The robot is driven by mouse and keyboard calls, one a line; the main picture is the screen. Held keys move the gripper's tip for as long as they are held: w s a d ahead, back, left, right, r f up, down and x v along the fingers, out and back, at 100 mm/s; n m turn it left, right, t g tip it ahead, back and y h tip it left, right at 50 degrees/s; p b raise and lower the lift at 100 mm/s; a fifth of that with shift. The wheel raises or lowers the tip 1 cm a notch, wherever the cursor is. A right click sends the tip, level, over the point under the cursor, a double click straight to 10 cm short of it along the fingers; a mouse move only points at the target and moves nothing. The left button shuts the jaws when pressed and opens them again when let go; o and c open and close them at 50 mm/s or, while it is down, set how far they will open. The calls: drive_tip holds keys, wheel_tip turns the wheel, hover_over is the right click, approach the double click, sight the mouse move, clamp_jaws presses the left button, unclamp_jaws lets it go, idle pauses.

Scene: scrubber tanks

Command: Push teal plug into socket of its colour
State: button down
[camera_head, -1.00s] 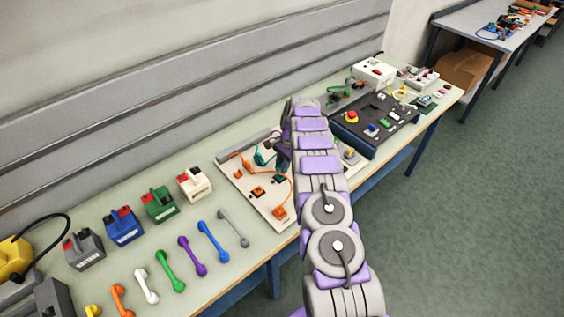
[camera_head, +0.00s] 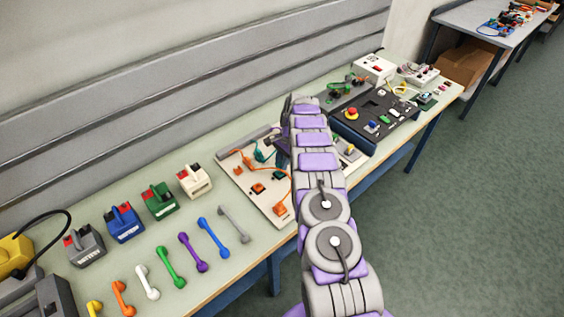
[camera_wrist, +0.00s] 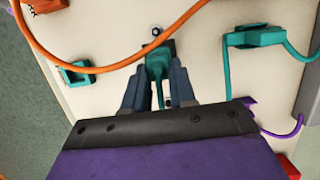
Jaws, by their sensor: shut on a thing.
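In the wrist view my gripper (camera_wrist: 160,84) is shut on a teal plug (camera_wrist: 158,68), which sits between its two fingers over the pale board (camera_wrist: 110,25). The plug's front end lies at a dark teal-black block, and I cannot tell whether it is inside it. A teal socket block (camera_wrist: 76,72) lies to the left, close to an orange cable. Another teal connector (camera_wrist: 255,37) with a teal cable is at the right. In the head view the board (camera_head: 238,186) is partly hidden by my arm, which also hides the held plug.
An orange cable (camera_wrist: 120,66) crosses the board near the gripper. A purple cable (camera_wrist: 285,134) shows at the right. In the head view, orange connectors (camera_head: 280,209) sit on the board. Beyond the arm is a black panel (camera_head: 362,134) with a red button. Coloured handles and boxes line the left bench.

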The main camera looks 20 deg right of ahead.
drive_tip(key=shift+f, duration=0.9)
drive_tip(key=c, duration=0.8)
unclamp_jaws()
drive_tip(key=shift+f, duration=0.1)
drive_tip(key=shift+c, duration=0.2)
drive_tip(key=shift+o, duration=0.3)
drive_tip(key=o, duration=0.4)
drive_tip(key=shift+r+p, duration=0.75)
drive_tip(key=shift+r, duration=3.5)
